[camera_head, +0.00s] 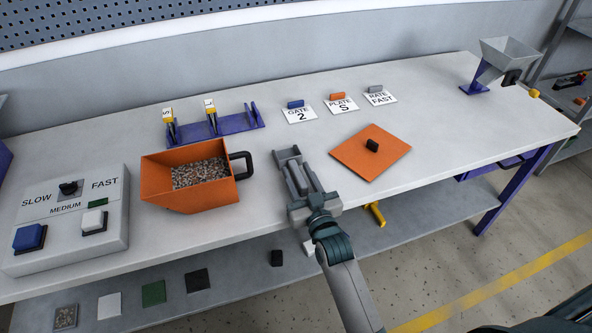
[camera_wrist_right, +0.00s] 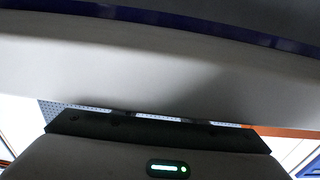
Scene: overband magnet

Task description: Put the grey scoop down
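A grey, wedge-shaped container (camera_head: 508,53) with a dark part on its right side stands at the bench's far right end, above a purple foot. It is the only thing in view resembling a grey scoop. My right gripper (camera_head: 289,157) is over the bench's front part, between the orange scoop and the orange plate, well away from the grey container. No scoop shows in it, but its finger gap is unclear. In the right wrist view, large pale surfaces and a dark bar fill most of the picture. My left gripper is out of view.
An orange scoop (camera_head: 160,182) with gravel and a black handle stands left of my right gripper. An orange plate (camera_head: 352,163) with a black knob lies right of it. A speed control box (camera_head: 115,238) is at left, a purple rack (camera_head: 240,123) and label cards behind.

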